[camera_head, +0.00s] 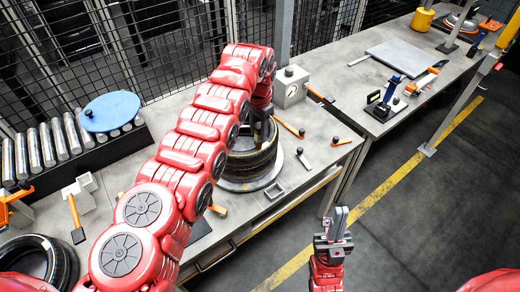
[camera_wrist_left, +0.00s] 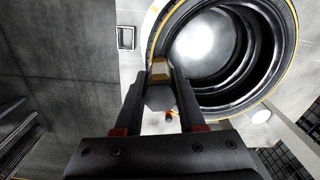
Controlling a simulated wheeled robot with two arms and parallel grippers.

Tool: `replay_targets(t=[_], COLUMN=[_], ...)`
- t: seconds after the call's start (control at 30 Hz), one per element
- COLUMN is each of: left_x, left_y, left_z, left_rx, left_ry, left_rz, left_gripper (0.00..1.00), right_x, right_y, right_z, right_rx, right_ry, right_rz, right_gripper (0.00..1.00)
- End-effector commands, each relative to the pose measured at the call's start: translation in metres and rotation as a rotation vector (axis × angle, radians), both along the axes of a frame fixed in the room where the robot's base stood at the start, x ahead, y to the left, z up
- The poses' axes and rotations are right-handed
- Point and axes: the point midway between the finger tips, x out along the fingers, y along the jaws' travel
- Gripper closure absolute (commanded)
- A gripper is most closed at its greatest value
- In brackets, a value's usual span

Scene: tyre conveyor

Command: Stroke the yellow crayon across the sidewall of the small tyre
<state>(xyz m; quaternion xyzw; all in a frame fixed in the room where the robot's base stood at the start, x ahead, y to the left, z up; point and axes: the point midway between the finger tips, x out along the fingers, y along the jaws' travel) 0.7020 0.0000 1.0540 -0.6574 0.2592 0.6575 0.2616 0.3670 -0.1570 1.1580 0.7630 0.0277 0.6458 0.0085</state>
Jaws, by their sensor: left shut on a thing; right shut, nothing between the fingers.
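The small tyre (camera_head: 254,160) lies flat on a round plate on the grey bench. It also shows in the left wrist view (camera_wrist_left: 284,42), with a thin yellow line along its edge. My left gripper (camera_head: 260,112) is over the tyre's far side, partly hidden by my arm. In the left wrist view my left gripper (camera_wrist_left: 162,85) is shut on the crayon (camera_wrist_left: 160,71), a dark piece with a yellow end. The yellow end overlaps the tyre's left edge; I cannot tell whether it touches. My right gripper (camera_head: 338,222) is shut and empty, right of the bench.
A grey box with a dial (camera_head: 291,87) stands behind the tyre. Orange-handled tools (camera_head: 289,128) and a small metal tray (camera_head: 275,191) lie around it. A larger tyre (camera_head: 62,260) and rollers with a blue disc (camera_head: 111,111) are at left.

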Motion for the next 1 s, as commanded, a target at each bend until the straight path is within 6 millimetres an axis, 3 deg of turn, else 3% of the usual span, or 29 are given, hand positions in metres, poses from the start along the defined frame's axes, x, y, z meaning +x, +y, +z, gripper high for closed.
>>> replay_targets(t=[1.0], left_x=[-0.011], left_y=[-0.007], left_z=[-0.002], left_rx=[-0.001], left_ry=[0.004], left_rz=[-0.002], left_gripper=[1.00], right_x=[0.000], right_y=[0.000], right_z=[-0.015], right_rx=[0.000], right_ry=[0.000], right_rz=[0.000], right_gripper=[1.00])
